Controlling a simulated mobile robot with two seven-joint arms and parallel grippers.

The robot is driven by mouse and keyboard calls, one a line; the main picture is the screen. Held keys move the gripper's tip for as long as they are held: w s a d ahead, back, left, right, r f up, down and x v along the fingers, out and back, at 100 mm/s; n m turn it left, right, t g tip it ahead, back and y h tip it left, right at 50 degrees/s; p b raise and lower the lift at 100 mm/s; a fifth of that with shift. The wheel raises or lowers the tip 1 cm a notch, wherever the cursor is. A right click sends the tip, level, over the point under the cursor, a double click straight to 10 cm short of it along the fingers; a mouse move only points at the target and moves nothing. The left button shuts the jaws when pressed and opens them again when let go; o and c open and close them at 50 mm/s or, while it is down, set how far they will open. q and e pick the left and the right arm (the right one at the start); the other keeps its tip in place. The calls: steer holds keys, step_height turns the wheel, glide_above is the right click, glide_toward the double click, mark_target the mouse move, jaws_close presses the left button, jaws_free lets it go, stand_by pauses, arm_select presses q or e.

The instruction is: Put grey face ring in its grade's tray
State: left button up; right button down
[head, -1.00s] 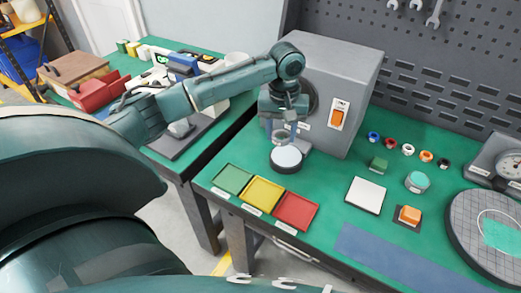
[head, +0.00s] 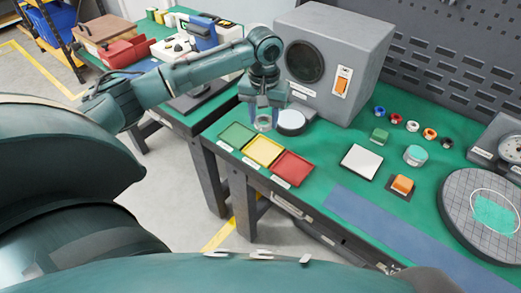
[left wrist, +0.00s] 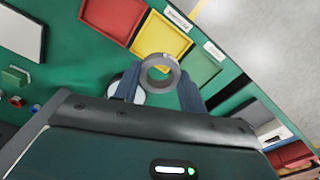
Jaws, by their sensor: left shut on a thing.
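My left gripper (head: 263,112) is shut on the grey face ring (head: 263,124) and holds it above the bench, just left of a white-topped disc (head: 291,122). The green tray (head: 236,136), yellow tray (head: 263,151) and red tray (head: 292,168) lie in a row in front of the gripper. All three look empty, with labels along their front edges. My right gripper is not in view.
A grey box (head: 335,60) with a round dark opening and an orange switch stands behind the gripper. A white pad (head: 361,161), several small coloured rings, a green block (head: 379,136) and a round gridded plate (head: 487,215) are to the right. A gap separates the left bench.

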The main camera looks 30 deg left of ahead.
mark_target(263, 150)
arm_select(q)
step_height(263, 150, down, 9)
steer(key=shift+f, duration=0.2)
stand_by(0.4)
steer(key=o, duration=0.8)
steer(key=shift+f, duration=0.1)
step_height(263, 150, up, 12)
steer(key=shift+r, duration=0.15)
